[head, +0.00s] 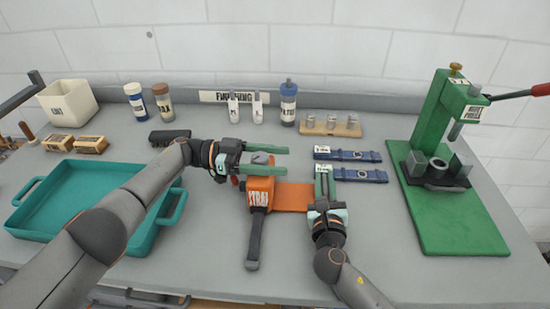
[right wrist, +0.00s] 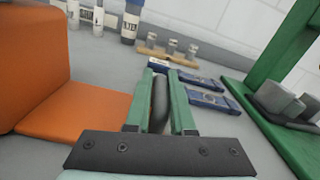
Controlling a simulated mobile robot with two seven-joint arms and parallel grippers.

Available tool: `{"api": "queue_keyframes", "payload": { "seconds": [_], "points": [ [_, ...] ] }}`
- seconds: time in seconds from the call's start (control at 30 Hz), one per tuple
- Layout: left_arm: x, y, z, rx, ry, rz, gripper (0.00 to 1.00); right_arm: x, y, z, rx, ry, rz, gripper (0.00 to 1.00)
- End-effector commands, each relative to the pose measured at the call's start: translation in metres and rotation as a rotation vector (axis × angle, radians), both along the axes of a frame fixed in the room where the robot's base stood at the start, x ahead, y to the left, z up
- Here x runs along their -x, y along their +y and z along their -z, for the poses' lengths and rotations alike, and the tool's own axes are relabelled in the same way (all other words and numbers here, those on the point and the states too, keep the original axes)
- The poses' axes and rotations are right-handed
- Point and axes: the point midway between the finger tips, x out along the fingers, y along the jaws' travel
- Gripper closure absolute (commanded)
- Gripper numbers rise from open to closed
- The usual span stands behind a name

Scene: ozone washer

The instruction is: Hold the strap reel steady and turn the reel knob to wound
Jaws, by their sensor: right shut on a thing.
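The orange strap reel (head: 261,193), labelled STRAP, stands mid-table with an orange plate (head: 291,197) to its right and a dark handle (head: 254,243) toward the front. It also shows in the right wrist view (right wrist: 35,60). A grey knob (head: 260,157) shows at its top. My left gripper (head: 288,161) is open, its fingers apart above the reel on either side of the knob; contact cannot be told. My right gripper (head: 323,172) is at the plate's right end, shut on a dark grey bar (right wrist: 159,100). The bar's lower part is hidden. I cannot read the knob's setting.
Two blue straps (head: 347,155) lie right of my right gripper. A green rivet press (head: 440,160) stands far right. A teal tray (head: 75,172) is at left, partly behind my left arm. Bottles (head: 288,104) and a wooden block (head: 330,127) stand at the back.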

Motion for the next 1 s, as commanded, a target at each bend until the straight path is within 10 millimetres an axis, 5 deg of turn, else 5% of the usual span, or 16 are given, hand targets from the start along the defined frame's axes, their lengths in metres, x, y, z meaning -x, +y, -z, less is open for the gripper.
{"api": "queue_keyframes", "payload": {
  "seconds": [0.47,1.0],
  "points": [
    [-0.001,0.001,-0.009,0.004,-0.005,0.0,0.21,0.0,-0.002,0.0,0.003,0.001,0.004,1.0],
    [0.0,0.001,-0.09,0.003,-0.005,0.0,0.21,0.0,-0.002,0.001,0.004,0.002,0.006,1.0]
  ]
}}
